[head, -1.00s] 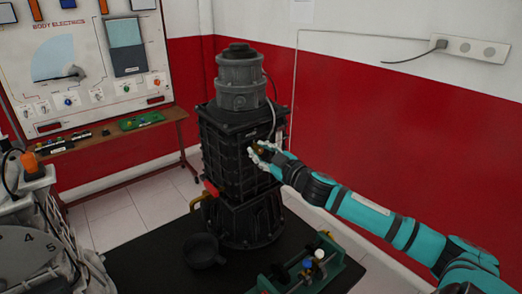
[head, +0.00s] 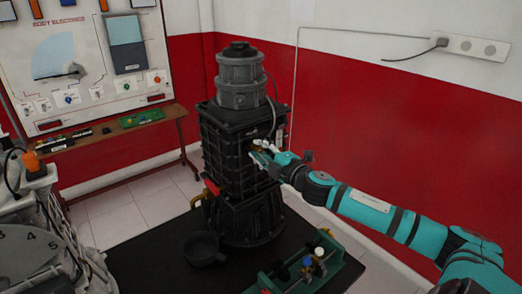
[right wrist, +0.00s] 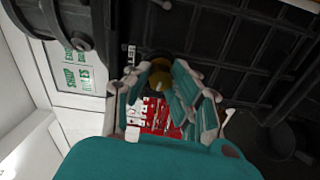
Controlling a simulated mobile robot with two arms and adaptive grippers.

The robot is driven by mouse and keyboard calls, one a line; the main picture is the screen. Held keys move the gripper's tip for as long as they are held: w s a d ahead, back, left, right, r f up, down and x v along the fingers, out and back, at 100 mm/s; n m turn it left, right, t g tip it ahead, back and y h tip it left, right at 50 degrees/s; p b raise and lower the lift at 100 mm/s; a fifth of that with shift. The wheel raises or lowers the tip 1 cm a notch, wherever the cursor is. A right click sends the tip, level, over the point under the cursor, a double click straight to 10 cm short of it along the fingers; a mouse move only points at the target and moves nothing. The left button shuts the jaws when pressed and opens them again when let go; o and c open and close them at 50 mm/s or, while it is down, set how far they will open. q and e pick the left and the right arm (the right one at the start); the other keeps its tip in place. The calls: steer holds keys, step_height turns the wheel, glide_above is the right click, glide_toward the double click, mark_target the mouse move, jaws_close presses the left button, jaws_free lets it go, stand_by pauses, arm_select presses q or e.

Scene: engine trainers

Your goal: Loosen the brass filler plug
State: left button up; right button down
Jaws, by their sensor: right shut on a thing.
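The brass filler plug (right wrist: 160,68) sits on the side of the dark ribbed gearbox housing (head: 226,150). It shows between my fingertips in the right wrist view. In the head view it is tiny and mostly hidden by the fingers. My right gripper (head: 262,152), also seen in the right wrist view (right wrist: 165,85), is shut on the plug. The plug's seat in the housing is hard to make out. My left gripper is not in view.
The gearbox stands on a black tabletop (head: 150,250). A black pan (head: 204,248) lies at its foot, and a green fixture (head: 305,268) stands at the front right. Grey machinery (head: 40,220) is at the left. A red and white wall (head: 400,140) is behind.

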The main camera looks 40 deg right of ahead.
steer(key=shift+n, duration=0.6)
steer(key=c, duration=1.2)
jaws_free()
steer(key=shift+o, duration=0.2)
steer(key=shift+s+f, duration=0.15)
steer(key=shift+s, duration=0.4)
steer(key=s, duration=1.1)
steer(key=shift+d, duration=0.15)
